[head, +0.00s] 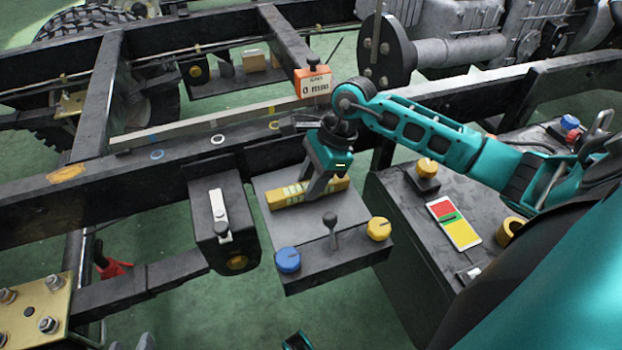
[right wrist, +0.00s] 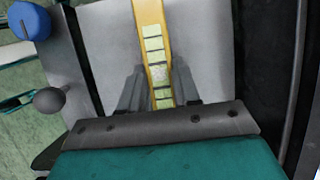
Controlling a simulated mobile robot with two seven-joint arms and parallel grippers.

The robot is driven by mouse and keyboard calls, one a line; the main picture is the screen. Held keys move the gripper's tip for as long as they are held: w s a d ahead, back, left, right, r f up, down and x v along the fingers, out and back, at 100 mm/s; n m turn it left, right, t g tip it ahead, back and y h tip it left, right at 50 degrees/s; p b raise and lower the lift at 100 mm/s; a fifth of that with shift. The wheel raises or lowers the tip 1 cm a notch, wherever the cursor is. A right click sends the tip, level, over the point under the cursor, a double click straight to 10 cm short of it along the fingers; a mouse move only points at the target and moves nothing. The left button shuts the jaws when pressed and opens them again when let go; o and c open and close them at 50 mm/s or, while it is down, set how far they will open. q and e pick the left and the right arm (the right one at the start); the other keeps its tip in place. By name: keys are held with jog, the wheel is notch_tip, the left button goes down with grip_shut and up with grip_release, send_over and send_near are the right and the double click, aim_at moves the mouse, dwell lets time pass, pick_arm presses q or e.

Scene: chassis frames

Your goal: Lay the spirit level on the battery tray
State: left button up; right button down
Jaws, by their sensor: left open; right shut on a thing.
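The spirit level (head: 284,201) is a yellow bar with pale green windows. My right gripper (head: 318,194) is shut around its middle, pointing down. The level is over the grey plate of the battery tray (head: 268,184), lying flat on it or just above; I cannot tell which. In the right wrist view the level (right wrist: 151,30) runs between my right fingers (right wrist: 160,92), with the grey plate (right wrist: 210,40) beneath. A small teal part of my left gripper (head: 297,342) shows at the bottom edge of the head view, away from the tray; its fingers are mostly hidden.
The tray's front panel has a blue knob (head: 287,260), a yellow knob (head: 379,229) and an upright black lever (head: 331,222). A dark frame rail (head: 120,195) runs behind it. A black box (head: 400,215) stands right, with a red-yellow card (head: 453,222) on top.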

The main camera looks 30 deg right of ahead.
pick_arm(q)
jog(key=shift+f, duration=0.25)
pick_arm(e)
jog(key=shift+f, duration=0.2)
pick_arm(q)
jog(key=shift+f, duration=0.1)
pick_arm(e)
jog(key=c, duration=0.7)
grip_release()
jog(key=shift+c, duration=0.2)
jog(key=shift+d+r, duration=0.1)
jog(key=shift+r, duration=0.1)
jog(key=p+v, duration=0.1)
jog(key=v, duration=0.4)
jog(key=shift+d+r, duration=0.1)
jog(key=shift+r, duration=0.1)
pick_arm(q)
jog(key=shift+s+a+r+p, duration=0.1)
jog(key=shift+r+p, duration=0.3)
jog(key=shift+r, duration=0.1)
jog(key=shift+s+a+r+p, duration=0.1)
jog(key=shift+r+p, duration=0.25)
jog(key=shift+r, duration=0.15)
pick_arm(e)
jog(key=v, duration=0.7)
jog(key=shift+s, duration=0.1)
